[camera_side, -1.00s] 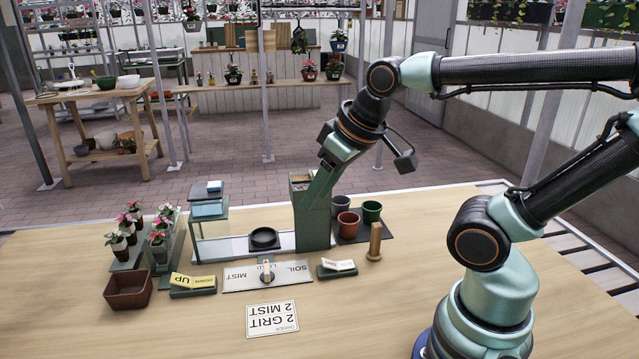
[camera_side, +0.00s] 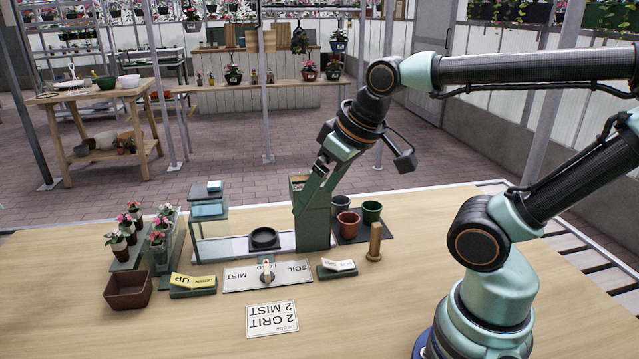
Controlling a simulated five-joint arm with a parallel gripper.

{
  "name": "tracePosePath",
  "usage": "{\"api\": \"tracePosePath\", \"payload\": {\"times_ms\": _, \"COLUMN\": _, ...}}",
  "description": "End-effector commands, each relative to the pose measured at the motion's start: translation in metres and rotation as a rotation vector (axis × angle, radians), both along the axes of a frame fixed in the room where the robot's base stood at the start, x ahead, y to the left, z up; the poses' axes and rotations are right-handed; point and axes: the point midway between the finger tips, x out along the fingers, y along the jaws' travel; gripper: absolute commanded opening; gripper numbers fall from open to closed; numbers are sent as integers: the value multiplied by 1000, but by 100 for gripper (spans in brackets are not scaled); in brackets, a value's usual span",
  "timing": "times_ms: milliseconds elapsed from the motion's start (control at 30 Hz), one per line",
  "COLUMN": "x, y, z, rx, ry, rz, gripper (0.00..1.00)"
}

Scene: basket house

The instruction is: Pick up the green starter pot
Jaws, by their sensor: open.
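The green starter pot (camera_side: 372,212) stands upright on a dark mat (camera_side: 352,240), at the right of a small group of pots. A terracotta pot (camera_side: 347,224) and a grey pot (camera_side: 340,205) stand to its left, a little apart from it. My gripper (camera_side: 319,171) is open, up and to the left of the green pot. It is in front of or over the top of the green dispenser tower (camera_side: 314,215); I cannot tell which. I see nothing held in it.
A wooden peg (camera_side: 375,242) stands just in front of the green pot. The bench front is clear apart from an order card (camera_side: 272,318).

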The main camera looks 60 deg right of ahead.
Motion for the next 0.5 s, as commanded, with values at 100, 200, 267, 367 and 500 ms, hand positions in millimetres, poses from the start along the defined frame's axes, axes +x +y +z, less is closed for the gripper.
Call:
{"api": "tracePosePath", "payload": {"times_ms": 100, "x": 7, "y": -9, "z": 2, "rx": -34, "ry": 21, "rz": 34, "gripper": 100}}
{"api": "tracePosePath", "payload": {"times_ms": 200, "x": 19, "y": -27, "z": 6, "rx": -95, "ry": 64, "rz": 110, "gripper": 100}}
{"api": "tracePosePath", "payload": {"times_ms": 267, "x": 28, "y": -42, "z": 7, "rx": -140, "ry": 97, "rz": 174, "gripper": 100}}
{"api": "tracePosePath", "payload": {"times_ms": 367, "x": 44, "y": -72, "z": 8, "rx": -209, "ry": 158, "rz": 293, "gripper": 100}}
{"api": "tracePosePath", "payload": {"times_ms": 500, "x": 63, "y": -116, "z": 2, "rx": -281, "ry": 241, "rz": 473, "gripper": 100}}
